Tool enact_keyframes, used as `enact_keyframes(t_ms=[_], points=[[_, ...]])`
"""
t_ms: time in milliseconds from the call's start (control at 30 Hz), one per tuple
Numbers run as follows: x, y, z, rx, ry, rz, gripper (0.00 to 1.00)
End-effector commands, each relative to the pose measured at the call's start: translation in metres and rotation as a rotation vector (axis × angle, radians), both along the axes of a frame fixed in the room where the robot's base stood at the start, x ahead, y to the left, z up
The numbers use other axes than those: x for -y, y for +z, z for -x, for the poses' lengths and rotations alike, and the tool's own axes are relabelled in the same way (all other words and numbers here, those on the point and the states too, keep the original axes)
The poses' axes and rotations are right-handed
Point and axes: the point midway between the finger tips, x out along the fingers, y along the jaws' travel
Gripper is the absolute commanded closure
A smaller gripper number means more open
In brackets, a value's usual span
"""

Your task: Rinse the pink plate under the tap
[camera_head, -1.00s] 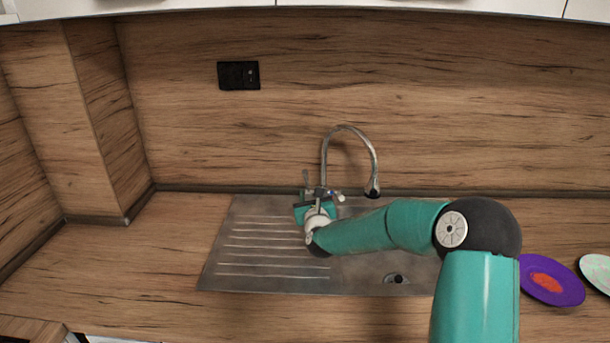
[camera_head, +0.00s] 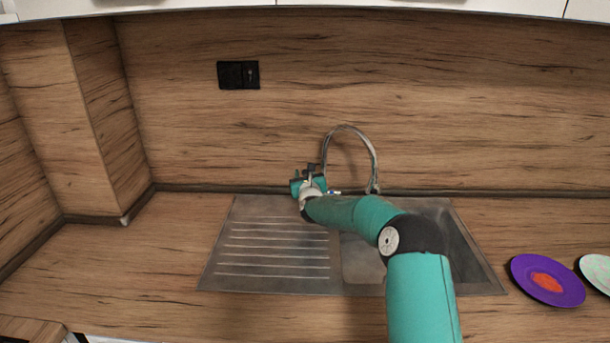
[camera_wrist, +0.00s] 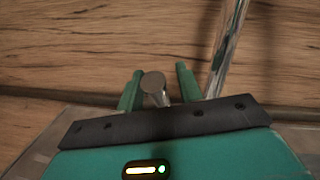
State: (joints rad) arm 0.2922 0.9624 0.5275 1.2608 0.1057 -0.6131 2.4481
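No clearly pink plate is in view. A purple plate with an orange-red centre (camera_head: 562,281) lies on the counter right of the sink. A pale mint plate (camera_head: 597,268) is cut off by the right edge. The tap (camera_head: 345,127) arches behind the sink (camera_head: 270,282); its spout end is partly behind my arm, and no water shows. A firm grip is not visible.
The ribbed drainboard (camera_head: 265,245) on the left is empty. My arm covers part of the basin (camera_head: 362,262). The counter left of the sink (camera_head: 150,260) is clear. The wooden splashback (camera_head: 450,110) with a black socket (camera_head: 238,75) stands close behind the tap.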

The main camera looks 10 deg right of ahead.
Motion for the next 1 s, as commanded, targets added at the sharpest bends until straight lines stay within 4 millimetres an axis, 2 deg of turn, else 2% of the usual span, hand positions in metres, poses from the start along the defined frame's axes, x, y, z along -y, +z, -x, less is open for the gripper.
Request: enact_keyframes(t_ms=[233,400,433,733,1000], points=[[0.0,0.0,-0.001,0.0,0.0,0.0,0.64],[0.0,0.0,0.0,0.0,0.0,0.0,0.98],[0.0,0.0,0.0,0.0,0.0,0.0,1.0],[0.001,-0.003,0.002,0.023,-0.002,0.006,1.0],[-0.001,-0.01,0.015,0.185,-0.003,0.039,1.0]])
